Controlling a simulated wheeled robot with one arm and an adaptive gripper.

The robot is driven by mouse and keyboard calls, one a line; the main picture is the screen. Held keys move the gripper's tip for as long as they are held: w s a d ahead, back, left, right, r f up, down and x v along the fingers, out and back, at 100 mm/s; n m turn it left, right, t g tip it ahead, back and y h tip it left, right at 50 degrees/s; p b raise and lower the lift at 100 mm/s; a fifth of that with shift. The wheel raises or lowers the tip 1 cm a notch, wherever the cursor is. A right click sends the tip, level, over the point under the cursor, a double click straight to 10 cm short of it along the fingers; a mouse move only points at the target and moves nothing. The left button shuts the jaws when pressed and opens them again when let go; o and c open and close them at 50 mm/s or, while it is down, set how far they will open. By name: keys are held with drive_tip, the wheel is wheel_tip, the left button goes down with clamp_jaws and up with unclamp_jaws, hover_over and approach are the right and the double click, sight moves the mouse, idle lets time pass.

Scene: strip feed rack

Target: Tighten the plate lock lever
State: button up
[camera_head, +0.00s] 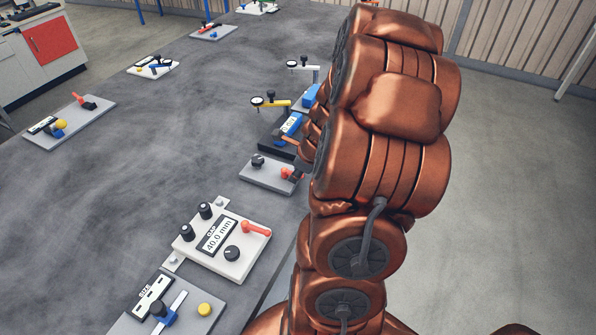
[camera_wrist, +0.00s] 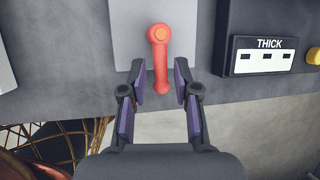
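In the wrist view a red-orange lever (camera_wrist: 161,62) with an orange round pivot cap at its top lies on a light grey plate (camera_wrist: 126,25). Its arm points down toward my gripper. My gripper (camera_wrist: 160,76) is open, with one finger on each side of the lever's lower end. Gaps show between the lever and both fingers. In the head view a red lever (camera_head: 287,173) shows on a small grey plate (camera_head: 262,176) with a black knob, beside my arm. My arm hides most of my gripper there.
A dark panel marked THICK (camera_wrist: 268,44) stands to the right of the plate in the wrist view. The table edge and floor lie below. In the head view a white unit reading 40.0 mm (camera_head: 243,262) has another red lever (camera_head: 256,229). Dial gauges (camera_head: 270,101) stand behind.

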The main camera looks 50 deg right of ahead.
drive_tip(key=shift+o, duration=0.4)
drive_tip(key=shift+s+r, duration=0.1)
drive_tip(key=shift+s+r, duration=0.1)
drive_tip(key=shift+r, duration=0.15)
drive_tip(key=v, duration=1.1)
drive_tip(key=shift+r, duration=0.1)
idle(0.4)
drive_tip(key=shift+s, duration=0.15)
